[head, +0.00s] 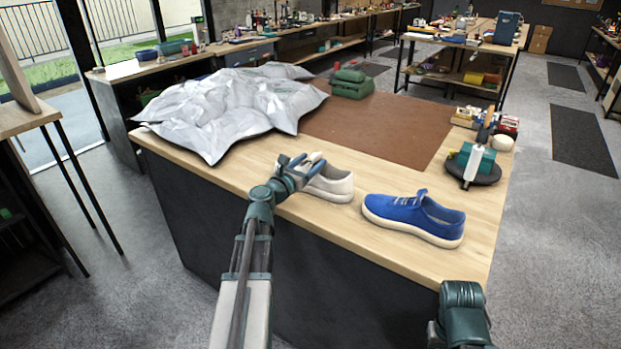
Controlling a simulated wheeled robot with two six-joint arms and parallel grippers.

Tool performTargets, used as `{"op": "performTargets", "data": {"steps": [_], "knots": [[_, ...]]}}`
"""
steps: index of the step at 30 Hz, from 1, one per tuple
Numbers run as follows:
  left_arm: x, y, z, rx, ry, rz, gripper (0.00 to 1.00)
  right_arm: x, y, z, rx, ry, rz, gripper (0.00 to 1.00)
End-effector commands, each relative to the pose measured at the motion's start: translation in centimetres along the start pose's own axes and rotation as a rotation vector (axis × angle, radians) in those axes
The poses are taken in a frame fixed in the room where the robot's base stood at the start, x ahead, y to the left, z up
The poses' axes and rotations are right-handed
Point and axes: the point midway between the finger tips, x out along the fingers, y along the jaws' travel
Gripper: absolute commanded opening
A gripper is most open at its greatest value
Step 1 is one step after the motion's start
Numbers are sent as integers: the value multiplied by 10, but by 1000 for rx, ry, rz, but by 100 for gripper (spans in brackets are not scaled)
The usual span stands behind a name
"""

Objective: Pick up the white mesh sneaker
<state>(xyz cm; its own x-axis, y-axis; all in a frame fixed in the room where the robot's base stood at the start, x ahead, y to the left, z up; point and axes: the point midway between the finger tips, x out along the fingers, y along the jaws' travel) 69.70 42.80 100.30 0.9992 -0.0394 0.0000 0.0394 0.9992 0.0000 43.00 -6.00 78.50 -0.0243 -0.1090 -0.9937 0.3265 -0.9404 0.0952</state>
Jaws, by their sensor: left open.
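The white mesh sneaker (334,184) stands upright on the wooden bench top, near its front edge. My left gripper (307,163) is open at the sneaker's left end. The gripper and wrist hide that end, and I cannot tell whether the fingers touch the shoe. A blue sneaker (412,216) stands just to the right of the white one, a small gap apart. Part of my right arm shows at the bottom right, but its gripper is out of view.
Crumpled silvery sheets (225,105) cover the bench's left part. A brown mat (385,128) lies mostly bare behind the sneakers, with folded green cloths (350,84) at its back. A dark round stand (474,170) with a teal item and small boxes is at the right.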

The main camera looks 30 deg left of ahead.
Motion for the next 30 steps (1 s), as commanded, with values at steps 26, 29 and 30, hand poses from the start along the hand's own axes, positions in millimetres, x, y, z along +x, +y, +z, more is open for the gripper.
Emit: {"op": "performTargets", "data": {"steps": [26,29,30], "knots": [[21,0,0,0,0,0,0,0,0,0,0,0,0,0],[21,0,0,0,0,0,0,0,0,0,0,0,0,0],[21,0,0,0,0,0,0,0,0,0,0,0,0,0]]}}
